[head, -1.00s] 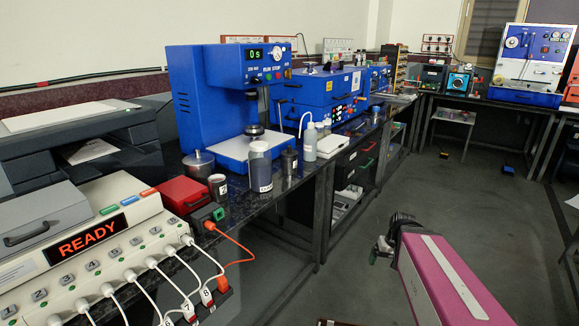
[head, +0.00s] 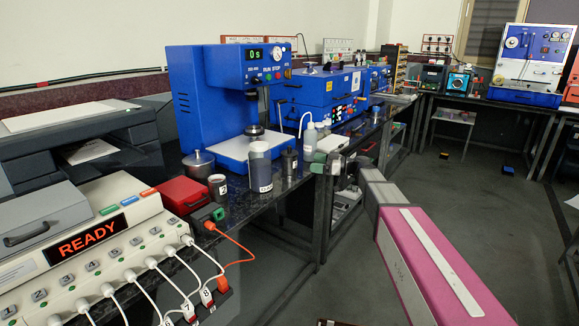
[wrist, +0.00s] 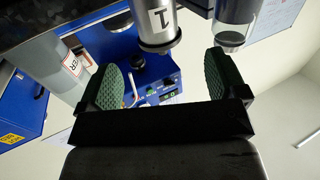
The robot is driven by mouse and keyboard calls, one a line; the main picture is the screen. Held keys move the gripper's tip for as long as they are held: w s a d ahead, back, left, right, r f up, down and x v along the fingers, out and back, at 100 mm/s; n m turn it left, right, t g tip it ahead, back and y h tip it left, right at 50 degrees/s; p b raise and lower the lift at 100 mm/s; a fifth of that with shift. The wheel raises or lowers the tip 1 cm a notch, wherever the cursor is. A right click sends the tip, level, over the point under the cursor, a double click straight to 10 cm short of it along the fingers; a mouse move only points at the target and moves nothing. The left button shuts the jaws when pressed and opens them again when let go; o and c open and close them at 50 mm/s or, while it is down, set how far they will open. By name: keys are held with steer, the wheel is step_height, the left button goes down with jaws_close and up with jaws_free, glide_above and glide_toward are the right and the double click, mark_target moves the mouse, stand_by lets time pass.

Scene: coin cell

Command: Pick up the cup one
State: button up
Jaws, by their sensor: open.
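Cup one (head: 289,161) is a small metallic cup standing on the dark bench, between a clear jar with dark contents (head: 260,168) and a white wash bottle (head: 310,138). In the wrist view the cup (wrist: 158,22) shows a white label reading "1", upside down, at the top centre. My gripper (head: 323,164) is at the bench's front edge, to the right of the cup. In the wrist view its green-padded fingers (wrist: 163,68) are spread wide and empty. The cup appears just beyond the fingertips, roughly in line with the gap; no contact shows.
In the wrist view the jar (wrist: 233,20) is close to the right finger and the labelled bottle (wrist: 60,70) close to the left. Another dark cup (head: 217,188) stands near the red box (head: 183,196). A blue press (head: 205,95) stands behind.

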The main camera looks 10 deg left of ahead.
mark_target(292, 159)
steer(key=a, duration=0.5)
steer(key=shift+a+r, duration=0.1)
steer(key=shift+a, duration=0.2)
steer(key=shift+w+a, duration=0.15)
steer(key=shift+a, duration=1.15)
steer(key=shift+w+a, duration=0.15)
steer(key=shift+a, duration=1.15)
steer(key=c, duration=1.2)
steer(key=shift+c, duration=0.2)
steer(key=shift+r, duration=0.1)
steer(key=d, duration=1.7)
steer(key=shift+d, duration=0.4)
